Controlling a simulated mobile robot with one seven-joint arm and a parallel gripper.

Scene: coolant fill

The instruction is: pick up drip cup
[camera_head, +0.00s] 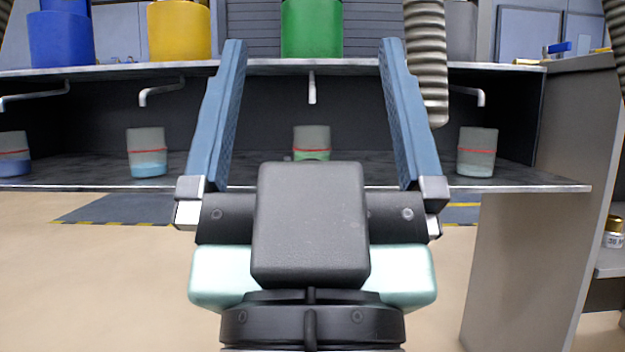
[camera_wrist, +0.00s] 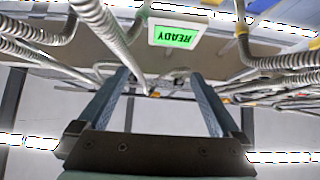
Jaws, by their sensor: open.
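Several grey cups with a red line stand upright in a row on the lower shelf in the head view. They are a far-left cup (camera_head: 14,142), a left cup (camera_head: 146,145) with blue liquid, a middle cup (camera_head: 311,138) with green liquid, and a right cup (camera_head: 477,148) with clear or grey liquid. Which one is the drip cup I cannot tell. My gripper (camera_head: 313,46) is open and empty, its blue fingers wide apart. The middle cup shows between them, partly hidden behind my gripper body. In the wrist view my open gripper (camera_wrist: 159,75) has no cup between its fingers.
Bent spouts hang above the cups, the middle spout (camera_head: 312,88) among them. Blue, yellow and green containers (camera_head: 312,28) stand on the upper shelf (camera_head: 350,67). A corrugated hose (camera_head: 426,70) hangs near my right finger.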

